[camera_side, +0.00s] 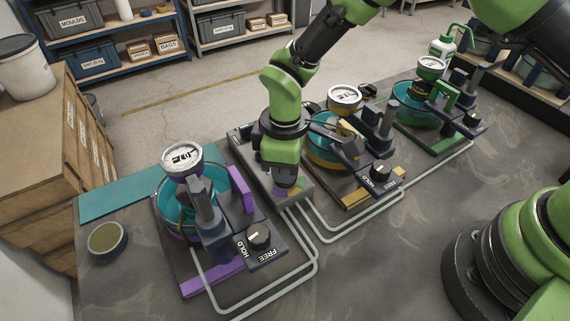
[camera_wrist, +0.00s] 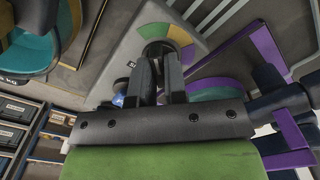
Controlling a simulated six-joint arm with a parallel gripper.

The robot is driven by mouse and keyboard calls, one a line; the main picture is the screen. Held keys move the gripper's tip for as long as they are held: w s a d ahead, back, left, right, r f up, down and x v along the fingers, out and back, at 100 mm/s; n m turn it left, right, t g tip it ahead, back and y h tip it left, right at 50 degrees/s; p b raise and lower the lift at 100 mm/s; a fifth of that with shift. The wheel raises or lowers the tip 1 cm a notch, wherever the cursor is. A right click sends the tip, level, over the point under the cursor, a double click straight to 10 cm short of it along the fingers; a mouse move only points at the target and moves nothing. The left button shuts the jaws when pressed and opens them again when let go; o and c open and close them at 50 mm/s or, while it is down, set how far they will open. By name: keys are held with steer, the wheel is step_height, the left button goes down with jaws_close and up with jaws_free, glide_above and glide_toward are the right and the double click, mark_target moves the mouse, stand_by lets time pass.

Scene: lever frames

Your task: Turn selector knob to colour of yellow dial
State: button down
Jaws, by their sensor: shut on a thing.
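The selector box (camera_side: 300,186) is a grey housing in the middle of the bench, between the purple and yellow stations. Its coloured plate (camera_wrist: 181,36) shows green, yellow and purple sectors in the wrist view. My gripper (camera_wrist: 160,58) points down onto this plate and is shut on the selector knob, which is mostly hidden between the fingers. Which sector the knob points to cannot be told. In the side view my gripper (camera_side: 286,188) covers most of the plate. The yellow station's dial (camera_side: 345,97) is a round gauge with a yellowish rim, behind and right of my gripper.
The purple station (camera_side: 213,283) stands left of my gripper, with a dial (camera_side: 182,158) and a HOLD/FREE knob (camera_side: 258,236). The yellow base (camera_side: 362,196) and green station (camera_side: 447,142) stand to the right. Grey pipes (camera_side: 318,245) run along the bench front.

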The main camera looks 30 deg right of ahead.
steer(key=m, duration=0.4)
steer(key=shift+m, duration=0.3)
steer(key=m, duration=0.4)
steer(key=shift+m, duration=0.4)
stand_by(0.3)
steer(key=c, duration=1.2)
jaws_free()
steer(key=shift+o, duration=0.2)
steer(key=shift+r, duration=0.1)
step_height(320, 180, up, 10)
